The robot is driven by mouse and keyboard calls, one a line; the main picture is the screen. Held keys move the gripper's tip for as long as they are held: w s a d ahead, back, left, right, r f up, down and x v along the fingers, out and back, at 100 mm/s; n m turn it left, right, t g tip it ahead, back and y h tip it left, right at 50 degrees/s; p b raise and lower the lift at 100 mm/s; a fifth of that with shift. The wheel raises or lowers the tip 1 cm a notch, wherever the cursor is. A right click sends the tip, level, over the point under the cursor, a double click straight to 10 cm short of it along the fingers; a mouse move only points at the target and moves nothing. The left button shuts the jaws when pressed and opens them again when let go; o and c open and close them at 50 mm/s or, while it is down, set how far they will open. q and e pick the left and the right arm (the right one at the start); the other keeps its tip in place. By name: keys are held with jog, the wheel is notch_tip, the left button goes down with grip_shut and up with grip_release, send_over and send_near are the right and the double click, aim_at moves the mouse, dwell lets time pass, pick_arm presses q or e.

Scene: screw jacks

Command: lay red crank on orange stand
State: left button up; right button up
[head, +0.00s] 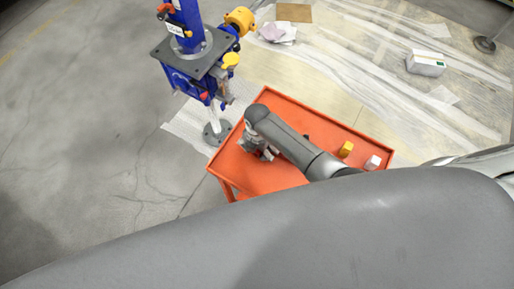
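The orange stand (285,108) is a flat-topped table with a raised rim, in the middle of the head view. My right arm reaches over it from the right. My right gripper (266,153) points down over the left part of the stand top, mostly hidden under my own wrist. I cannot tell whether it is open, shut or holding something. I cannot make out a red crank for certain. A small red part (204,96) shows low on the blue jack. My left gripper is out of view.
A blue screw jack (184,84) with a grey plate and yellow parts stands left of the stand. A yellow block (346,149) and a white block (373,162) sit on the stand's right part. A white box (426,63) lies on the floor behind. Floor at left is clear.

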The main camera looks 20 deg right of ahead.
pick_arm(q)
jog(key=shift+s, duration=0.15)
pick_arm(e)
jog(key=shift+s+d, duration=0.15)
jog(key=shift+s, duration=0.2)
jog(key=shift+w+r, duration=0.15)
jog(key=shift+r, duration=0.35)
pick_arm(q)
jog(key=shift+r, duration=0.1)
pick_arm(e)
notch_tip(320, 180, up, 11)
jog(key=shift+w+r, duration=0.15)
